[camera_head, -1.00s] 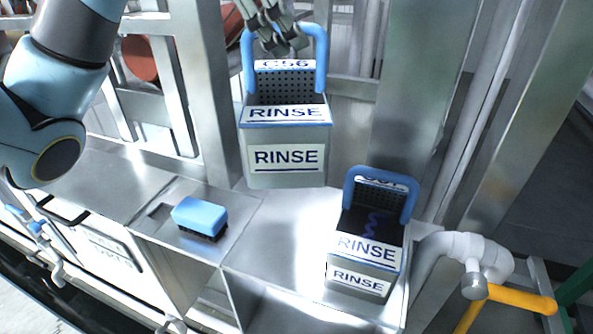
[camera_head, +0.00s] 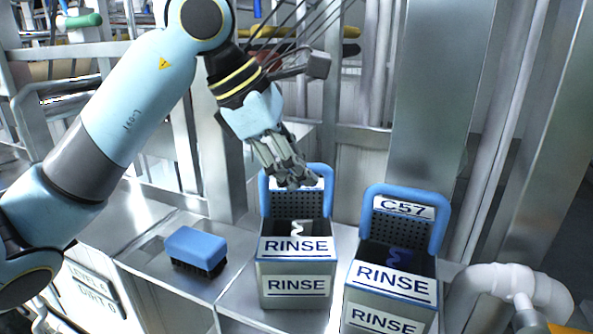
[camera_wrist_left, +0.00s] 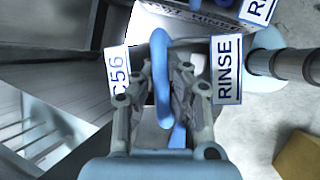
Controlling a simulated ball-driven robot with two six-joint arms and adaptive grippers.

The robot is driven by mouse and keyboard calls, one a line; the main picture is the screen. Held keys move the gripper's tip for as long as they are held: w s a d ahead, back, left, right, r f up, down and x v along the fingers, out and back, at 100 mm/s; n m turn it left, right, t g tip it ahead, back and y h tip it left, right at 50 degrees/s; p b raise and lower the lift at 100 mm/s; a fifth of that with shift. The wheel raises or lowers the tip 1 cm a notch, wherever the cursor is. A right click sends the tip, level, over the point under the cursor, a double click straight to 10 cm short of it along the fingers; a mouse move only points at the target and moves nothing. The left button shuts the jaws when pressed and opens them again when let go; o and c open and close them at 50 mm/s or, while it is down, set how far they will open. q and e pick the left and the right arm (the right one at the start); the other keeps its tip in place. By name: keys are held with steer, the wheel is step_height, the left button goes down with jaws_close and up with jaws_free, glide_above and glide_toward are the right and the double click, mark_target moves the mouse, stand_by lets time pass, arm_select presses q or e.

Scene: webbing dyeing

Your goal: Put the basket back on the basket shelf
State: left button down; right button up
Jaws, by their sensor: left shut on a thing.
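The grey metal basket labelled RINSE (camera_head: 295,268) has a blue handle and a perforated back. A whitish wavy strip shows inside it. My left gripper (camera_head: 296,180) is shut on the top of its handle. In the left wrist view the blue handle (camera_wrist_left: 161,62) runs between the fingers, with the C56 label (camera_wrist_left: 118,74) beside it. The basket is upright at the steel shelf (camera_head: 236,292), left of a second RINSE basket marked C57 (camera_head: 404,207). I cannot tell whether its bottom touches the shelf. My right gripper is not in view.
A blue brush (camera_head: 196,247) with dark bristles lies on the ledge to the left. A steel upright (camera_head: 428,95) stands behind the baskets. White pipework (camera_head: 520,283) is at the lower right, close to the C57 basket.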

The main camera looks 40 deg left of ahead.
arm_select(q)
steer(key=shift+f, duration=0.15)
steer(key=c, duration=1.5)
jaws_free()
steer(key=shift+o, duration=0.2)
steer(key=b+v, duration=0.1)
steer(key=v, duration=1.1)
steer(key=shift+b, duration=0.35)
